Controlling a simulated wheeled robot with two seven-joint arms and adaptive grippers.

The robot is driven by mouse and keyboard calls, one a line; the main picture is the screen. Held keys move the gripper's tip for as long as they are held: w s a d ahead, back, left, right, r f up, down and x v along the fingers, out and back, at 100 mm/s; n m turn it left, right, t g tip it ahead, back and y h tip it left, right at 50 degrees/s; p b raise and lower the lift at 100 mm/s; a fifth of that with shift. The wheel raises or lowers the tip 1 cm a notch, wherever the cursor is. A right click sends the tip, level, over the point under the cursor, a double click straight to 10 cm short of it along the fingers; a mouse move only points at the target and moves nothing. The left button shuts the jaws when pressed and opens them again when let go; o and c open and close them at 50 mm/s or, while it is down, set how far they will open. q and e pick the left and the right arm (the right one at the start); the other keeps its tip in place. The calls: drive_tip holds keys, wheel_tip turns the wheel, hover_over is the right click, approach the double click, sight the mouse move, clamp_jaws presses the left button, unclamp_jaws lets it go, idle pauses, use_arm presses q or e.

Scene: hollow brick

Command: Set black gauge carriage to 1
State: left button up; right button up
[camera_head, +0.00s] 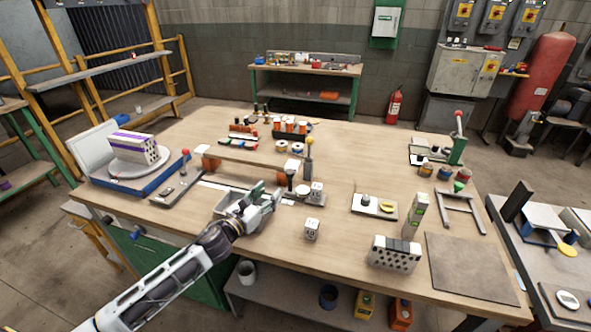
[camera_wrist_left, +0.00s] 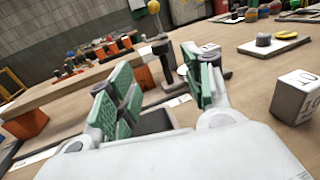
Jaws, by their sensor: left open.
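My left gripper (camera_head: 268,198) reaches in over the front middle of the table, its jaws open. In the left wrist view its green-padded fingers (camera_wrist_left: 155,95) stand apart, with a dark block low between them; I cannot tell whether that block is part of the gripper. A dark upright piece (camera_head: 291,168), possibly the black gauge carriage, stands just beyond the fingers. A yellow-knobbed post (camera_head: 309,150) is close beside it, also seen in the left wrist view (camera_wrist_left: 154,8). A pale strip (camera_head: 226,187) lies left of the gripper, its marks unreadable. My right gripper is out of view.
A raised board (camera_head: 245,156) on orange blocks lies behind the gripper. A perforated brick (camera_head: 395,254) is at the front right. Bare tabletop lies around (camera_head: 345,235).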

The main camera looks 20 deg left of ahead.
sight(287, 175)
use_arm(q)
drive_tip(key=shift+r, duration=0.1)
drive_tip(key=shift+w, duration=0.2)
idle(0.4)
drive_tip(key=shift+x, duration=6.7)
clamp_jaws()
